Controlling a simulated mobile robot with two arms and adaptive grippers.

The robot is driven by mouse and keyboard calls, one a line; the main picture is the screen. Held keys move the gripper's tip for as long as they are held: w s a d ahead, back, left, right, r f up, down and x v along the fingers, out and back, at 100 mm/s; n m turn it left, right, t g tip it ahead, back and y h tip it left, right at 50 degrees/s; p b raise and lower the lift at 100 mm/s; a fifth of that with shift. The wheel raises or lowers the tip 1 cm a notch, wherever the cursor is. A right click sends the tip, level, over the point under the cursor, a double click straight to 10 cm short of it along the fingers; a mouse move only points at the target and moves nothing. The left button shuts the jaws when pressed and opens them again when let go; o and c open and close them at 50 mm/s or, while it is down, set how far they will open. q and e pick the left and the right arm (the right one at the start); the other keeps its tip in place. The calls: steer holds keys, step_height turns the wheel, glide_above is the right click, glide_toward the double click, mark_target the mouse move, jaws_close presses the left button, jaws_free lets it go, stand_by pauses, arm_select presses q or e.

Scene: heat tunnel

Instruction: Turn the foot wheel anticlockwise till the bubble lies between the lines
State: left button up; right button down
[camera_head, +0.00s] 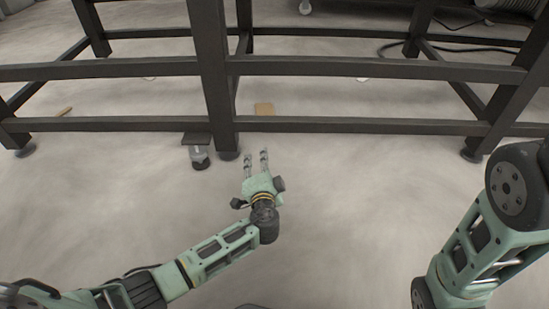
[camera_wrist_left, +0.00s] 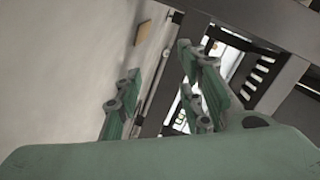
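My left gripper (camera_head: 256,154) is open and empty, low over the floor in front of the dark frame's middle leg. Its two fingers stand apart in the left wrist view (camera_wrist_left: 160,88), with nothing between them that I can identify as held. A caster-like foot (camera_head: 199,155) hangs under a small dark bracket (camera_head: 196,138), left of the gripper and apart from it. It may be the foot wheel, but its parts are too small to tell. I see no bubble or lines. My right gripper is out of view; only my right arm's links show.
Dark frame bars (camera_head: 370,67) cross above the floor, with a lower rail (camera_head: 350,125) behind the gripper. The middle leg (camera_head: 213,70) ends in a round foot (camera_head: 228,155). A tan piece (camera_head: 264,109) lies behind the rail. The front floor (camera_head: 350,210) is clear.

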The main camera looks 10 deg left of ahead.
arm_select(q)
steer(key=shift+t+h, duration=0.3)
steer(key=shift+h, duration=0.5)
steer(key=d+r, duration=0.1)
steer(key=w+d+r, duration=0.1)
steer(key=d+r, duration=0.1)
steer(key=shift+w+d+r, duration=0.1)
steer(key=shift+d+r, duration=0.2)
